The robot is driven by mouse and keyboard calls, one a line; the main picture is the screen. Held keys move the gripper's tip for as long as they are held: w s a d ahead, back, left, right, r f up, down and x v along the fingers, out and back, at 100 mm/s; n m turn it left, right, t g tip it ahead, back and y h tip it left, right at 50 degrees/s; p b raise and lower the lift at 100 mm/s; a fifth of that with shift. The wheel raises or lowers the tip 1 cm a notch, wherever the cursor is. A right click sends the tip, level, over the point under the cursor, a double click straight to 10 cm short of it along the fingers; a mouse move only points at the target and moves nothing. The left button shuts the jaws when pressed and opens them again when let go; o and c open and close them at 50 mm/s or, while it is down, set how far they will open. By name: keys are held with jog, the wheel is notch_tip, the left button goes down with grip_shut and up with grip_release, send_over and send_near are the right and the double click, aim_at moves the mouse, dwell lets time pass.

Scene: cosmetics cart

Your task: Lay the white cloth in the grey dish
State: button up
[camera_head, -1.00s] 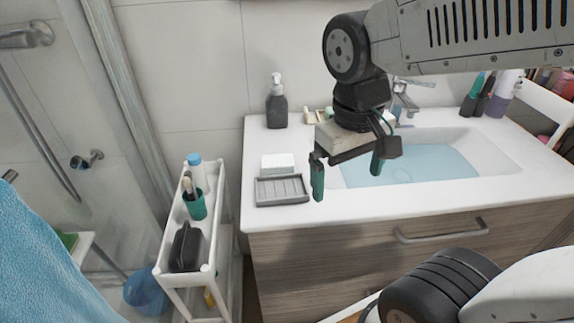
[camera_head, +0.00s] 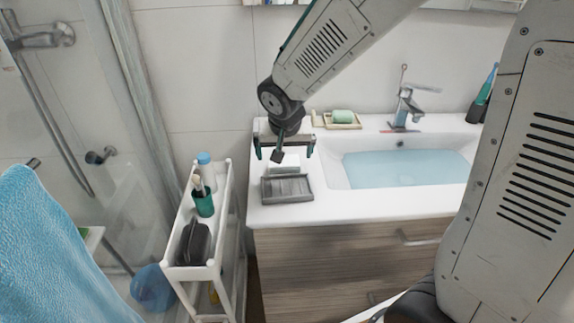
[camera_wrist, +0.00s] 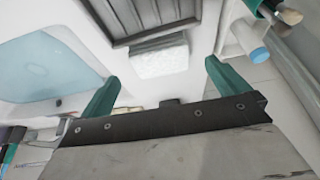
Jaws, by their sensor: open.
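The white cloth (camera_head: 285,161) lies folded on the white counter, just behind the grey dish (camera_head: 287,197), and is partly hidden by my gripper in the head view. In the wrist view the cloth (camera_wrist: 159,61) shows as a fluffy white block beside the dark ribbed dish (camera_wrist: 150,15). My gripper (camera_head: 285,152) is open above the back of the counter, over the cloth area. In the wrist view its teal fingers (camera_wrist: 165,83) are spread wide with nothing between them. The dish looks empty.
A basin of water (camera_head: 400,169) lies to the right, with a tap (camera_head: 408,105) behind it. A green soap on a tray (camera_head: 343,117) sits at the back. A white cart (camera_head: 229,195) with a teal cup (camera_head: 203,202) and dark bag (camera_head: 193,243) stands left.

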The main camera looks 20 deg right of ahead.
aim_at(285, 161)
jog(key=x, duration=0.4)
jog(key=shift+w+d+f, duration=0.15)
jog(key=shift+w+d, duration=0.1)
jog(key=shift+w, duration=0.1)
jog(key=c, duration=1.1)
jog(key=shift+c, duration=0.2)
